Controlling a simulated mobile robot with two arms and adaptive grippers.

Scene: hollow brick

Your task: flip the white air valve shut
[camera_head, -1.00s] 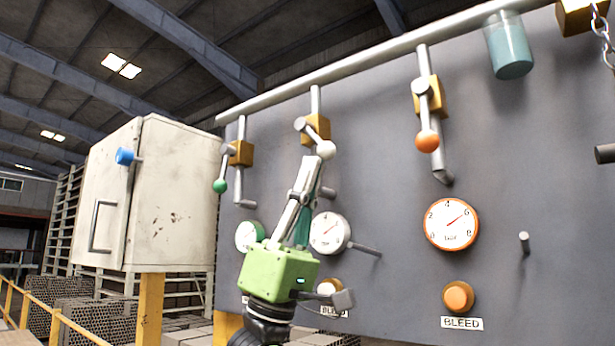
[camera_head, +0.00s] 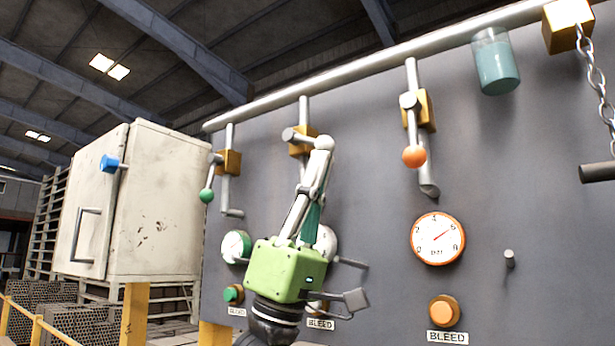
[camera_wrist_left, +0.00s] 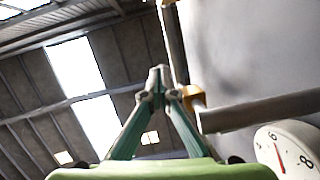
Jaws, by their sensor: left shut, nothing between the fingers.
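The white air valve has a brass-coloured body (camera_head: 299,147) on a short pipe under the top pipe. Its lever ends in a white ball (camera_head: 323,143) and points right, tilted slightly down from level. My left gripper (camera_head: 320,160) is shut and empty, its fingertips just under the ball. They look close to or touching it; I cannot tell which. In the left wrist view the shut fingertips (camera_wrist_left: 158,78) show, but I cannot make out the ball. The white gauge (camera_head: 325,240) is partly hidden behind my gripper.
The green-ball valve (camera_head: 207,196) is on the left and the orange-ball valve (camera_head: 414,156) on the right, both levers hanging down. An orange gauge (camera_head: 437,238), a bleed knob (camera_head: 444,311) and a hanging chain (camera_head: 598,80) are further right. A pale cabinet (camera_head: 150,200) stands left.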

